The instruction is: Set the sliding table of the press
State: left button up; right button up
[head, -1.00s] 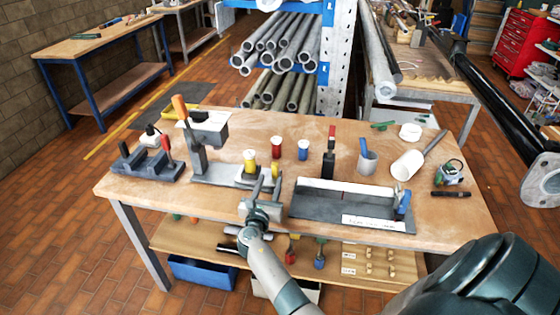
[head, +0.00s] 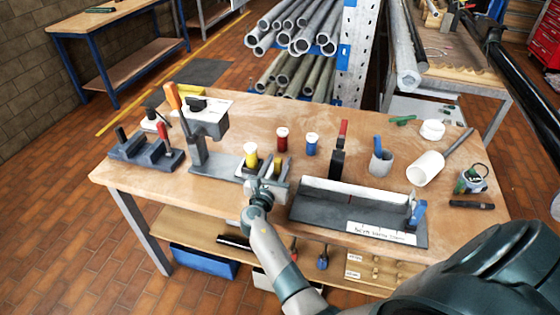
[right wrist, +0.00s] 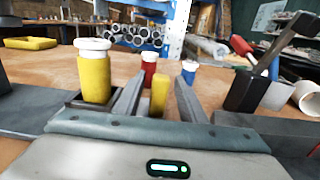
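The press (head: 198,140) stands at the bench's left half, with a grey column and an orange-handled lever (head: 173,96). Its sliding table (head: 215,170) is a flat grey plate reaching right from the column. A yellow cylinder with a white cap (head: 251,158) stands in a dark holder on it; it also shows in the right wrist view (right wrist: 95,75). A short yellow post (right wrist: 159,95) stands between the fingers of my right gripper (right wrist: 158,98), which is open with gaps visible beside the post. The right gripper also shows in the head view (head: 268,172). My left gripper is not in view.
A grey trough (head: 350,205) with a blue clamp lies right of my gripper. Red (head: 282,139) and blue (head: 312,144) capped cylinders stand behind it. A dark fixture (head: 145,150) is at the left. Cups and a white cylinder (head: 425,168) occupy the right side.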

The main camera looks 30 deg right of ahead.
grip_shut()
jog(key=shift+w+a+b, duration=0.3)
jog(key=w+a+b, duration=0.2)
jog(key=w+a, duration=0.1)
jog(key=w, duration=0.1)
jog(key=w+a+b, duration=0.3)
jog(key=shift+w+a+f, duration=0.1)
jog(key=shift+w+a, duration=0.25)
jog(key=shift+w, duration=0.05)
jog(key=shift+w+a, duration=0.2)
jog(key=shift+w, duration=0.05)
jog(key=shift+r, duration=0.25)
